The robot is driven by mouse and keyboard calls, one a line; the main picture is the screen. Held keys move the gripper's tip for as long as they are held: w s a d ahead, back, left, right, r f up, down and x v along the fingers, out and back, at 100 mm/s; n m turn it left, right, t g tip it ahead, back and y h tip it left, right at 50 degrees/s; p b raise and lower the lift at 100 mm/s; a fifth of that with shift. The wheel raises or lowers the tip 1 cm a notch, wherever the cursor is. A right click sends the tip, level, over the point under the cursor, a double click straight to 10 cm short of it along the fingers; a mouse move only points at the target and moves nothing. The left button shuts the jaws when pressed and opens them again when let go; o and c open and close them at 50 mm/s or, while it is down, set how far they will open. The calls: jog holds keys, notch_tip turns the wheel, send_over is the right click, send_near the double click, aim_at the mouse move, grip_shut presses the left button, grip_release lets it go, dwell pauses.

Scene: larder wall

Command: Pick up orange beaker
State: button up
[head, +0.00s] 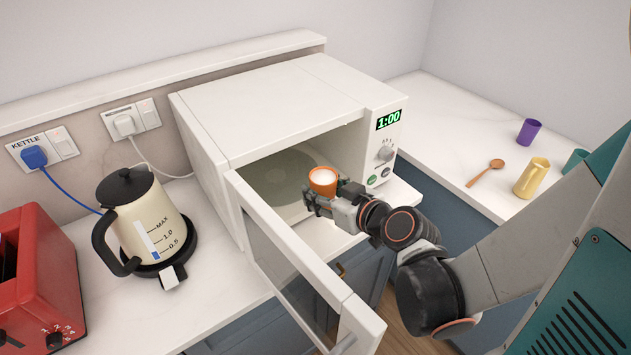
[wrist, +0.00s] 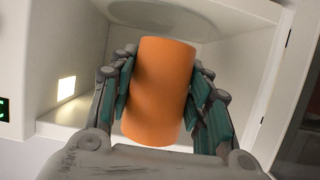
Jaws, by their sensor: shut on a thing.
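The orange beaker (head: 323,179) is upright in the head view, with something white showing inside its rim. My gripper (head: 321,203) is shut on it at the front of the open microwave (head: 270,110). In the wrist view the orange beaker (wrist: 160,92) stands between both fingers of my gripper (wrist: 160,100), which press on its sides. The microwave's lit interior shows behind it. Whether the beaker's base touches anything is hidden.
The open microwave door (head: 300,265) sticks out to the front. A kettle (head: 145,222) and red toaster (head: 38,270) stand left. On the right counter are a purple cup (head: 529,131), a yellow cup (head: 532,178) and a wooden spoon (head: 485,173).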

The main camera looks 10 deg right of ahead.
jog(key=shift+s+d, duration=0.3)
jog(key=shift+s, duration=0.35)
jog(key=shift+s, duration=0.1)
jog(key=w+d+r, duration=0.1)
jog(key=w+d, duration=0.2)
jog(key=w, duration=0.3)
jog(key=w+d+r+m+h, duration=0.1)
jog(key=w+d, duration=0.2)
jog(key=w, duration=0.4)
jog(key=shift+r, duration=0.4)
